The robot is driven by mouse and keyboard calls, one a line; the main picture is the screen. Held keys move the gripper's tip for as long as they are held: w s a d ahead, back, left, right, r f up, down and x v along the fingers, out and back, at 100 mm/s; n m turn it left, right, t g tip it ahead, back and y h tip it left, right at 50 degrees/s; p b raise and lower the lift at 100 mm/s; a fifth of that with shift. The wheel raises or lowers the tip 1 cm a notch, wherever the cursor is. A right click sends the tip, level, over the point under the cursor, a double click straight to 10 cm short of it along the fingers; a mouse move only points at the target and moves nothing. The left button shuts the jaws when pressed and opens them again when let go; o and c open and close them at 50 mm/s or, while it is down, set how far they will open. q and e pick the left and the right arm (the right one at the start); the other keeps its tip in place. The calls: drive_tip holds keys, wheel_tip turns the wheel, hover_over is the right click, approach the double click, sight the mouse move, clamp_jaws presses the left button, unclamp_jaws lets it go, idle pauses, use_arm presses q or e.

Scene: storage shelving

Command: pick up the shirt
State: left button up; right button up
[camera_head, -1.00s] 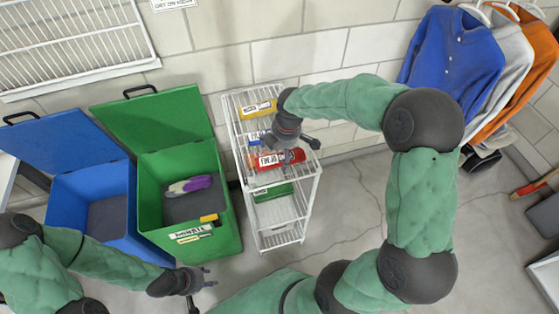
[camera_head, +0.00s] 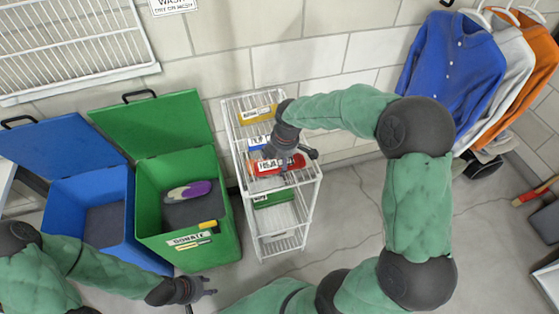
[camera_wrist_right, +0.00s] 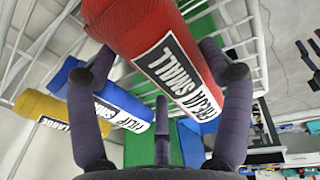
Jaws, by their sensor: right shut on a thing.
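A red rolled shirt (camera_head: 268,166) with a white label sits at the upper shelf of the white wire rack (camera_head: 313,200). In the right wrist view the red roll (camera_wrist_right: 150,30) reads "FREJA SMALL" and lies between my fingers. My right gripper (camera_head: 290,156) is shut on it from above; its fingers hide part of the roll. Whether the roll is clear of the shelf I cannot tell. A blue roll (camera_wrist_right: 110,103) and a yellow roll (camera_wrist_right: 45,113) lie beside it. My left gripper (camera_head: 206,290) is open and empty, low in front of the green bin.
An open green bin (camera_head: 225,228) holds a purple and grey item (camera_head: 188,191); an open blue bin (camera_head: 62,205) stands left of it. A green roll (camera_head: 273,197) lies lower on the rack. Blue, white and orange garments hang at right.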

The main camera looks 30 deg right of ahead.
drive_tip(key=shift+r+p, duration=0.3)
drive_tip(key=shift+r, duration=0.15)
drive_tip(key=shift+c, duration=0.7)
wheel_tip(320, 180, up, 2)
drive_tip(key=shift+r+p, duration=0.1)
drive_tip(key=shift+p, duration=0.6)
drive_tip(key=s+a+r+p, duration=0.5)
drive_tip(key=s+a+r, duration=0.4)
drive_tip(key=s, duration=0.1)
drive_tip(key=shift+s+a+r, duration=0.2)
drive_tip(key=shift+a+r, duration=0.05)
drive_tip(key=shift+r, duration=0.15)
